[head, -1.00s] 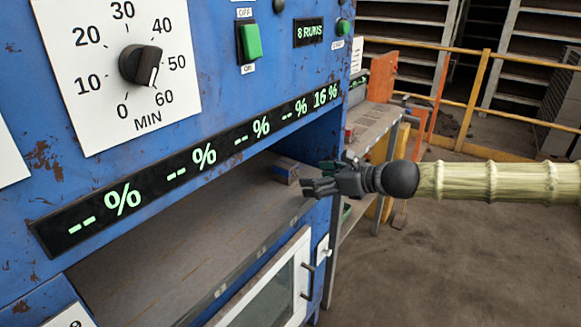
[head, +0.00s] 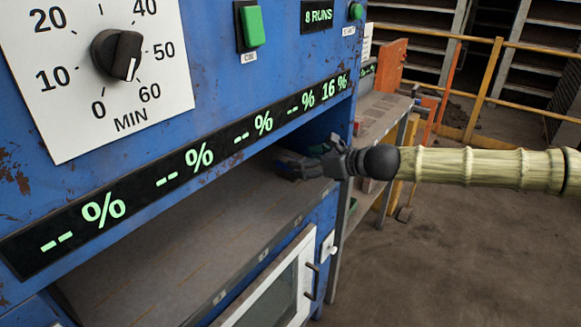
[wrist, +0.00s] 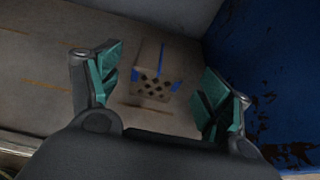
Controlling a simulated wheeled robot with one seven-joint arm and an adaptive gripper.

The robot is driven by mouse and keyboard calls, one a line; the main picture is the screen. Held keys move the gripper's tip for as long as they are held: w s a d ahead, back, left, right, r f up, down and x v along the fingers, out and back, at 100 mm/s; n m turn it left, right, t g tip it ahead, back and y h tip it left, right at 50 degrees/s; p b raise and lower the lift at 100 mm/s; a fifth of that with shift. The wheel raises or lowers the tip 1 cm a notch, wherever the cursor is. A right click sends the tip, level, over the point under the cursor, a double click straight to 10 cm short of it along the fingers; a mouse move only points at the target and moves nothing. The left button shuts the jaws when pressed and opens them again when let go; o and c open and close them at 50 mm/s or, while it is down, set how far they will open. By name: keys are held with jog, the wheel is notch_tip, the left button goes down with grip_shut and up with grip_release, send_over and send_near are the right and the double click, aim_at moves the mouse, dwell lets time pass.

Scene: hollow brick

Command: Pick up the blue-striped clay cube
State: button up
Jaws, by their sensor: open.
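The blue-striped clay cube (wrist: 155,75) sits on the grey shelf inside the blue machine. In the wrist view it is a tan block with blue marks and a face of several dark holes. My gripper (wrist: 160,90) is open, with its teal-padded fingers on either side of the view and the cube between and a little beyond them. I see no finger touching it. In the head view my gripper (head: 292,168) reaches into the slot at its right end and mostly hides the cube.
The blue machine wall (wrist: 260,80) stands close to the right finger in the wrist view. The display strip (head: 200,157) edges the slot from above. The shelf (head: 170,240) is bare toward the left. A white-framed door (head: 275,295) is below.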

aim_at(291, 157)
jog(key=shift+r+x, duration=0.2)
jog(key=shift+x, duration=2.45)
jog(key=shift+a, duration=0.1)
jog(key=c, duration=1.1)
